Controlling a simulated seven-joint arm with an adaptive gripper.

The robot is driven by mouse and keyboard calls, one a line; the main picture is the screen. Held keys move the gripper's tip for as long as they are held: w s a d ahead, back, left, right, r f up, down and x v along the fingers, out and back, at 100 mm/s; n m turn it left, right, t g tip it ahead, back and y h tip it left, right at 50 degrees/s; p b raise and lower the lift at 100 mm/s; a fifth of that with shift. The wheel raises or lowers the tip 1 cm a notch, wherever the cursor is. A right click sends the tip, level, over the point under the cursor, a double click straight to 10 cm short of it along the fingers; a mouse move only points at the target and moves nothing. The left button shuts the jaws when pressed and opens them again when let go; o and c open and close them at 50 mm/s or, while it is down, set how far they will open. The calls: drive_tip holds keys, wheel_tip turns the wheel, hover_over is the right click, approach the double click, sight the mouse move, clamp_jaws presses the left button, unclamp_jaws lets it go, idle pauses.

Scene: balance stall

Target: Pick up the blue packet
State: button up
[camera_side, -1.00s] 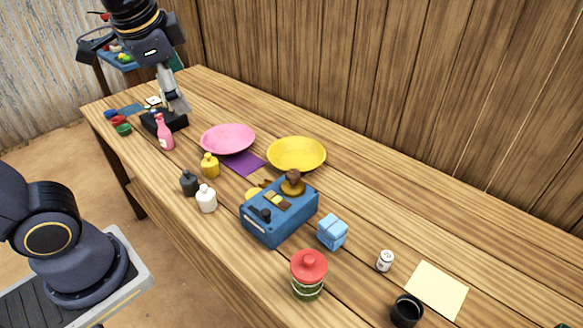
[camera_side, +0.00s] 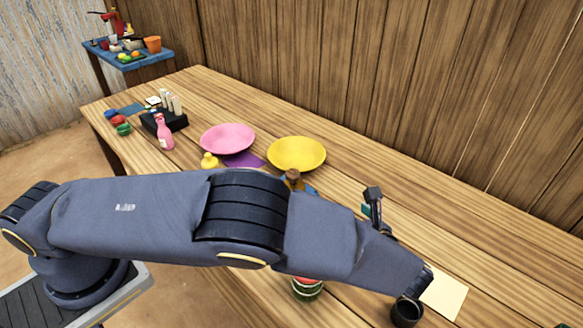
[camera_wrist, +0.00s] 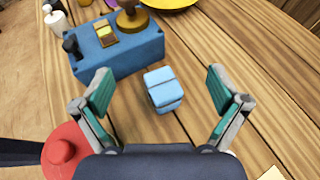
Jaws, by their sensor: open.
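The blue packet (camera_wrist: 163,90) is a small light-blue block standing on the wooden table, seen in the wrist view. My gripper (camera_wrist: 159,91) is open, with its teal-padded fingers apart on the left and right of the packet in that view. The fingers do not appear to touch it, and its height above the packet is hard to tell. In the side view my arm hides the packet, and only part of my gripper (camera_side: 372,210) shows beyond the arm.
A blue balance box (camera_wrist: 118,47) stands just up-left of the packet, and a red-lidded jar (camera_wrist: 62,150) is at lower left. The yellow dish (camera_side: 297,153) and pink dish (camera_side: 228,138) lie farther back. A black cup (camera_side: 406,312) and cream paper (camera_side: 446,292) are at right.

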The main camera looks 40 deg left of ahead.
drive_tip(key=f, duration=0.5)
drive_tip(key=shift+s+d+f, duration=0.15)
drive_tip(key=shift+d+f, duration=0.1)
drive_tip(key=shift+f, duration=0.05)
drive_tip(key=x, duration=0.2)
drive_tip(key=f+x, duration=0.1)
drive_tip(key=x, duration=0.2)
drive_tip(key=shift+f, duration=0.1)
drive_tip(key=c, duration=1.6)
drive_tip(key=shift+c, duration=0.4)
